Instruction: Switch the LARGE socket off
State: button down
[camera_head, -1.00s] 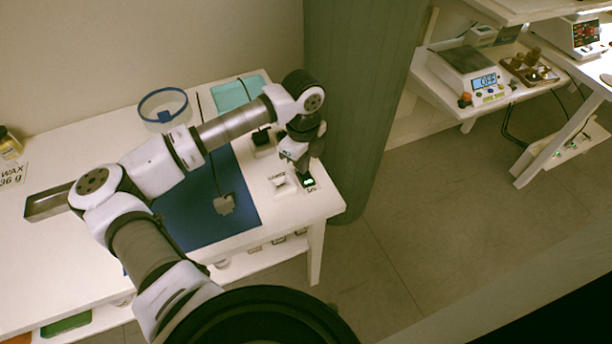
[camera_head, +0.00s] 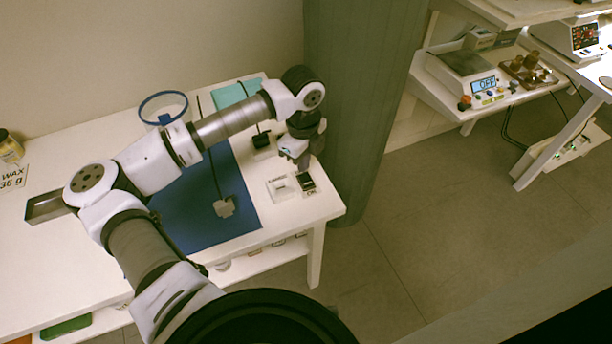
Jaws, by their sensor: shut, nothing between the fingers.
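A white socket (camera_head: 280,188) sits on the table's right end, with a small label too fine to read. Right beside it is a black switch (camera_head: 307,184) whose face is dark, with no green light. I cannot read whether this is the one marked LARGE. My gripper (camera_head: 304,167) points down just behind the switch, its fingertips shut and apparently a little above it. A second socket with a black plug (camera_head: 261,139) stands farther back, partly behind my arm.
A blue mat (camera_head: 205,215) with a small corded plate (camera_head: 224,207) covers the table's middle. A green-grey column (camera_head: 355,110) stands close to the right of my gripper.

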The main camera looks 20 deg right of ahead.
aim_at(303, 176)
notch_tip(303, 176, up, 4)
jog(key=shift+r+p, duration=0.25)
jog(key=shift+p, duration=0.5)
